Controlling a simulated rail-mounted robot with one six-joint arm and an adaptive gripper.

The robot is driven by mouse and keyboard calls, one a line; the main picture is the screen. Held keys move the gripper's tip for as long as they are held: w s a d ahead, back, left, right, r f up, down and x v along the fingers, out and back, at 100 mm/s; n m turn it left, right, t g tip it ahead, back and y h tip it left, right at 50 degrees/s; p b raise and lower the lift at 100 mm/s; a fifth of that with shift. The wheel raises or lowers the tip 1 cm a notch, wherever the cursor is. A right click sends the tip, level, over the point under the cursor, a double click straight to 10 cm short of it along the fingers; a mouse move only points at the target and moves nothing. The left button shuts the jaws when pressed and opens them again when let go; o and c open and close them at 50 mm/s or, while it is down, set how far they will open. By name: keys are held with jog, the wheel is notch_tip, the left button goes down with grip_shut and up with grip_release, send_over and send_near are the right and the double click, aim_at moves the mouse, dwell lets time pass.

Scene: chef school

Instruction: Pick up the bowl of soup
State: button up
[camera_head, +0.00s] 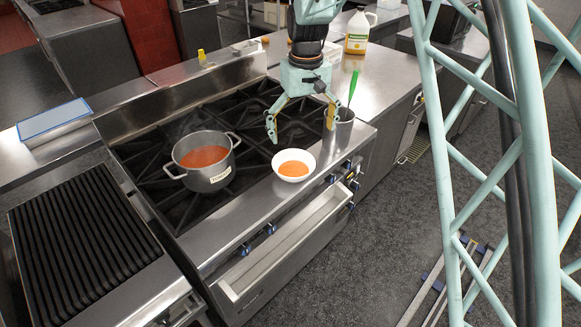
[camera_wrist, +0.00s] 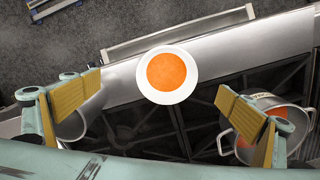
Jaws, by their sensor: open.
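The bowl of soup (camera_head: 293,165) is a small white bowl with orange soup. It stands upright on the front ledge of the stove, at the edge of the burner grates. It also shows in the wrist view (camera_wrist: 167,75), near the top middle, ahead of and between the two fingers. My gripper (camera_head: 302,124) hangs above the stove behind the bowl, with its fingers spread wide and nothing between them. In the wrist view my gripper (camera_wrist: 155,112) shows one yellow-padded finger on each side. The bowl is apart from both fingers.
A grey pot of orange soup (camera_head: 206,160) stands on the grates left of the bowl. A metal container (camera_head: 341,124) with a green-handled utensil stands right of it, close to my right finger. A drawer (camera_head: 284,247) is pulled open below the ledge.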

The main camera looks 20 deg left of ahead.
jog(key=shift+n, duration=0.3)
jog(key=a+f, duration=0.2)
jog(key=a, duration=0.1)
jog(key=shift+w+a+f, duration=0.15)
jog(key=shift+w+f, duration=0.05)
jog(key=shift+f, duration=0.05)
send_over(293, 174)
jog(key=shift+f, duration=4.3)
jog(key=shift+f, duration=2.6)
jog(key=c, duration=1.2)
